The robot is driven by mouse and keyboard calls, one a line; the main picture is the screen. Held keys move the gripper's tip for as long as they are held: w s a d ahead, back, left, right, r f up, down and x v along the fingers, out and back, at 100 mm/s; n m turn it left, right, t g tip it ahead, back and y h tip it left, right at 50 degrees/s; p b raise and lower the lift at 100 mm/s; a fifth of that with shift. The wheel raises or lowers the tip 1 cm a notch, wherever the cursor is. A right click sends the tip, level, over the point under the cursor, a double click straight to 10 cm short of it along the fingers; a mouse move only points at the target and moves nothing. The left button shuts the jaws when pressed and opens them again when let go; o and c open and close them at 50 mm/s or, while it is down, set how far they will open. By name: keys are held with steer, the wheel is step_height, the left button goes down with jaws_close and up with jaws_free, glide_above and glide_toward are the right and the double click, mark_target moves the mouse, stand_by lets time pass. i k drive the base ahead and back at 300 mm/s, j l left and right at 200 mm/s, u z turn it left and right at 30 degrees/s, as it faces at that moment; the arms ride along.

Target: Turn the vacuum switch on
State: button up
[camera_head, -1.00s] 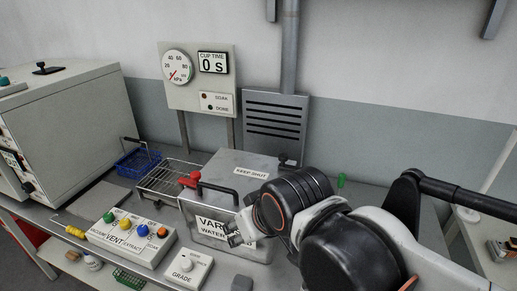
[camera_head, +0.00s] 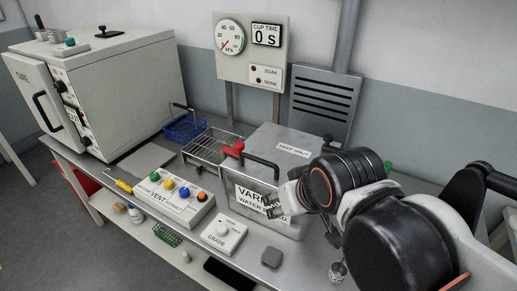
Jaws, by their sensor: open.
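The control box (camera_head: 178,208) is a light slanted panel on the bench, left of centre, lettered VACUUM, VENT, EXTRACT and SOAK. It carries a green knob (camera_head: 155,176) at its left end, then yellow (camera_head: 169,184), blue (camera_head: 184,192) and orange (camera_head: 201,197) ones. The VACUUM lettering is at the left end by the green knob; its setting is too small to read. My gripper (camera_head: 271,207) is open and empty in front of the metal tank, to the right of the control box and apart from it.
The metal tank (camera_head: 283,146) with a black handle stands behind my gripper. A grade dial box (camera_head: 224,235) lies between gripper and control box. A wire basket (camera_head: 205,150), blue basket (camera_head: 186,129) and large cabinet (camera_head: 120,85) stand farther back. A gauge (camera_head: 230,36) shows near zero.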

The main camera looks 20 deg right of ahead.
mark_target(154, 176)
steer(key=i+j, duration=0.1)
steer(key=j, duration=0.25)
steer(key=i+j, duration=0.15)
steer(key=j, duration=0.15)
steer(key=i+j+u, duration=0.1)
steer(key=j, duration=0.25)
steer(key=i+j, duration=0.15)
steer(key=j, duration=0.2)
